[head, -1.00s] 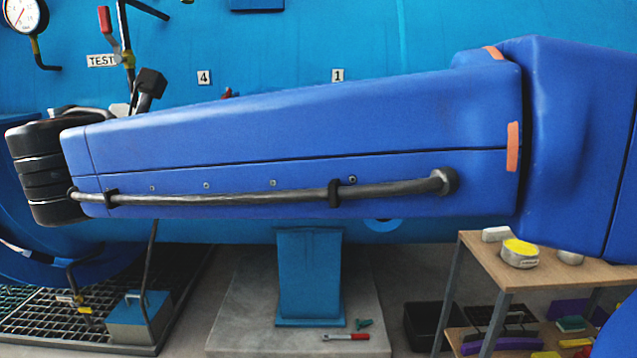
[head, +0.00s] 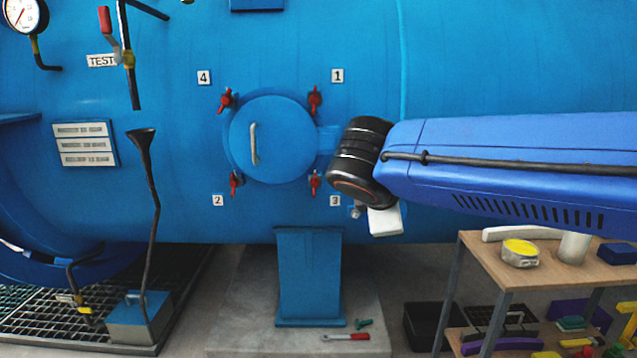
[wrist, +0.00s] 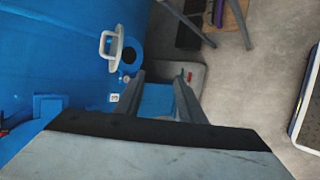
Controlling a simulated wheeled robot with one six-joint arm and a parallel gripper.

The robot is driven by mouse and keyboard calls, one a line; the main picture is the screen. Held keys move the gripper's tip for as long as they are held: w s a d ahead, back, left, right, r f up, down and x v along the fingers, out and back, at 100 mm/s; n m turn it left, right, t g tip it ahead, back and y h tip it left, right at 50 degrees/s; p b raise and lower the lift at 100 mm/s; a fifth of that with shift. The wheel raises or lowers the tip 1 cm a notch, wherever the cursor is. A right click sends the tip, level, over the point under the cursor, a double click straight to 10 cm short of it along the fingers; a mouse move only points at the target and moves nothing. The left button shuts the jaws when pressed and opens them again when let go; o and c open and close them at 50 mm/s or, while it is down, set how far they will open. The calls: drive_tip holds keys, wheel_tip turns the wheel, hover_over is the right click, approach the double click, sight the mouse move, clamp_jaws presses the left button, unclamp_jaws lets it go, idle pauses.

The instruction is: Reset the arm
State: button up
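My gripper (wrist: 160,80) shows in the wrist view as two grey fingers with a clear gap between them and nothing held. In the head view my arm reaches in from the right, and its black wrist end stands in front of the tank, right of the round hatch. The fingers cannot be made out there. The blue hatch (head: 278,150) lies flat in the tank wall with a pale handle (head: 254,144) and red clamps (head: 315,100) around its rim.
A wooden table (head: 480,248) at the right holds a yellow-topped round item (head: 520,252) and a white cylinder (head: 574,247). A blue pedestal (head: 309,275) stands below the hatch. A funnel (head: 141,140) on a dark pipe rises at the left.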

drive_tip(key=s+d+f+m+g+y, duration=0.1)
drive_tip(key=s+d+f+m+g, duration=0.3)
drive_tip(key=s+d+f+m, duration=0.55)
drive_tip(key=s+d+f+m+y, duration=0.3)
drive_tip(key=s+d+f+m, duration=0.2)
drive_tip(key=s+f+m, duration=0.2)
drive_tip(key=s+f, duration=0.2)
drive_tip(key=s, duration=0.1)
drive_tip(key=shift+s+f, duration=0.25)
drive_tip(key=shift+f, duration=0.15)
drive_tip(key=shift+m, duration=0.25)
